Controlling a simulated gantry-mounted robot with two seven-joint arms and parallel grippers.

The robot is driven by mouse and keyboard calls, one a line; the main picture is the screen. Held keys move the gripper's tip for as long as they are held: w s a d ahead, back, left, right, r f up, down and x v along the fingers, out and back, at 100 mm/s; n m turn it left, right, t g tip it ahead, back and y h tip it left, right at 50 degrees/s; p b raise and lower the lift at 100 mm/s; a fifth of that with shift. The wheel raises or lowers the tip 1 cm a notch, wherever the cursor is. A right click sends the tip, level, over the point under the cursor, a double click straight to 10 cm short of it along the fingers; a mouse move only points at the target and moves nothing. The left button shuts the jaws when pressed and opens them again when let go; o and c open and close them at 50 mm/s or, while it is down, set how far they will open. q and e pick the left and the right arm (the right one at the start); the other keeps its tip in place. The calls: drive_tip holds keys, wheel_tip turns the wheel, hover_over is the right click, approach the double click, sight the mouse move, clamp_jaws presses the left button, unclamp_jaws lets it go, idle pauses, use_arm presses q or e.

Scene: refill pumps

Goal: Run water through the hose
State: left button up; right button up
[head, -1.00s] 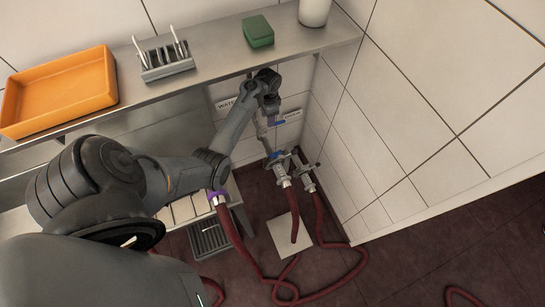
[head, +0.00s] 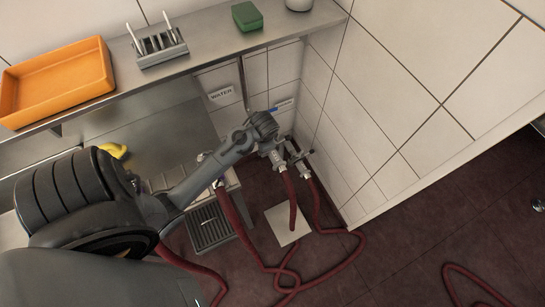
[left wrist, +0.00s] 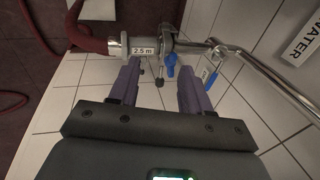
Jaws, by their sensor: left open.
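Red hoses (head: 290,205) hang from metal couplings on the pipework in the corner, and loop over the floor. In the left wrist view a red hose (left wrist: 86,32) ends in a metal coupling labelled 2.5 m (left wrist: 143,45). A blue valve lever (left wrist: 171,63) sits on the pipe just ahead of the fingertips, and another blue part (left wrist: 209,76) is farther right. My left gripper (left wrist: 159,68) is open, its purple fingers on either side of the space below the fitting, with nothing held. In the head view its fingers are hidden behind my wrist. My right gripper does not show.
A WATER sign (head: 221,93) is on the tiled wall. The shelf (head: 205,50) above holds an orange tray (head: 60,85), a grey rack (head: 160,47) and a green block (head: 247,16). A floor drain grate (head: 211,229) and a pale floor plate (head: 284,236) lie below.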

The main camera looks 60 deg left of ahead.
use_arm(q)
drive_tip(key=s+d+t+h+b, duration=0.1)
drive_tip(key=s+d+b, duration=0.2)
drive_tip(key=d, duration=1.1)
drive_tip(key=shift+s+d+r+m+t, duration=0.3)
drive_tip(key=shift+s+r+t, duration=0.1)
drive_tip(key=shift+s, duration=0.75)
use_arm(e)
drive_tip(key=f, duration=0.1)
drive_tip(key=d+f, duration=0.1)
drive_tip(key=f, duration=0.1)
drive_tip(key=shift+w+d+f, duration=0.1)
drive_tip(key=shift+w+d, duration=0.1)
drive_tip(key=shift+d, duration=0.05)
use_arm(q)
drive_tip(key=shift+a, duration=0.1)
